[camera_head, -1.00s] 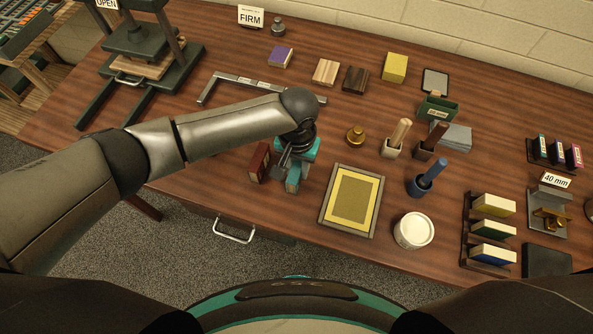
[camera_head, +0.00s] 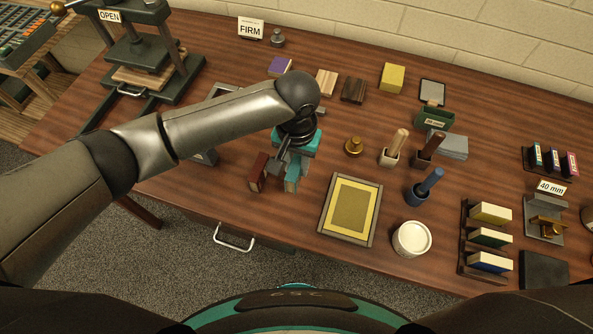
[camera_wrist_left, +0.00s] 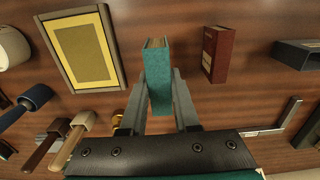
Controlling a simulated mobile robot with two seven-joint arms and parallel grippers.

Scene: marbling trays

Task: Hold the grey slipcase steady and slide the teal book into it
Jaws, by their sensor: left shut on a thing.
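The teal book (camera_head: 291,182) stands upright in the grip of my left gripper (camera_head: 293,163), near the table's front edge. In the left wrist view the teal book (camera_wrist_left: 158,82) sits between the two fingers of my left gripper (camera_wrist_left: 160,95), which is shut on it. Whether its foot is clear of the table is hard to tell. The grey slipcase (camera_head: 206,157) is left of the book, mostly hidden behind my left forearm. In the left wrist view the slipcase (camera_wrist_left: 297,56) shows as a dark hollow box at the right edge, apart from the gripper. My right gripper is not in view.
A dark red book (camera_head: 258,172) stands close left of the teal book. A grey metal square (camera_wrist_left: 270,130) lies beyond the slipcase. A yellow framed tray (camera_head: 323,226) is to the right. A press (camera_head: 140,50) stands at back left.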

